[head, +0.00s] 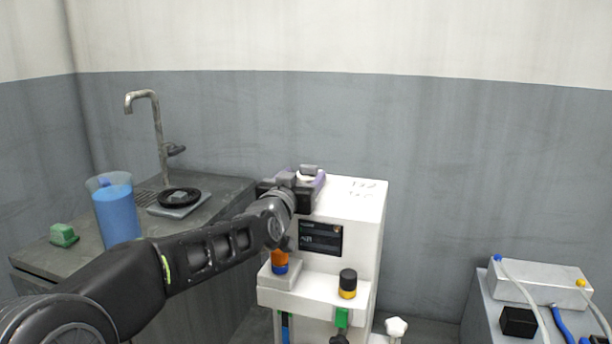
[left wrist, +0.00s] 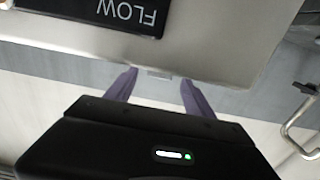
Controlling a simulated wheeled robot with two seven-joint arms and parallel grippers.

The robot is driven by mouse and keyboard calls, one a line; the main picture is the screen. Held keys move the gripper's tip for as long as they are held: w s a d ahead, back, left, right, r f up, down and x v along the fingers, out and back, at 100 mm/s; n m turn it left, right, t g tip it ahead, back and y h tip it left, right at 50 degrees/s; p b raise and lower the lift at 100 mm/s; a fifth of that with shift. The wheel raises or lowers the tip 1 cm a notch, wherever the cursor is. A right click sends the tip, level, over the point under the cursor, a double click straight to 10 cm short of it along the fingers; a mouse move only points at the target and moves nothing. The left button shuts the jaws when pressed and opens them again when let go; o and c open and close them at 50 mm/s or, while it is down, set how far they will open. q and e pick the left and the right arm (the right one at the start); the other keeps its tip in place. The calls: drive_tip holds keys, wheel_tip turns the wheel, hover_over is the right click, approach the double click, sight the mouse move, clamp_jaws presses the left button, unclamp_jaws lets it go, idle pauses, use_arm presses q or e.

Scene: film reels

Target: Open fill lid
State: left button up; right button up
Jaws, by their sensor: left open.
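The white machine (head: 366,215) stands in the middle, with a dark display (head: 320,238) on its front. My left gripper (head: 312,178) is over the machine's top at its left side, with its purple fingers open. A small grey piece (head: 309,169) shows at the fingers; I cannot tell whether it belongs to the fill lid. In the left wrist view, a small grey tab (left wrist: 160,74) lies at the machine's edge between the open fingertips (left wrist: 158,80). A black plate reading FLOW (left wrist: 125,12) shows upside down there. My right gripper is not in view.
A blue-filled jug (head: 117,215), a green block (head: 64,235) and a black round item (head: 179,196) stand on the grey counter (head: 225,187) at left, below a tap (head: 157,125). A pale box with tubes (head: 540,282) stands at right. Coloured knobs (head: 347,283) stick up from the machine's front ledge.

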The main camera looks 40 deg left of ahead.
sight(311, 171)
use_arm(q)
drive_tip(key=shift+x, duration=1.4)
drive_tip(key=shift+c, duration=0.5)
clamp_jaws()
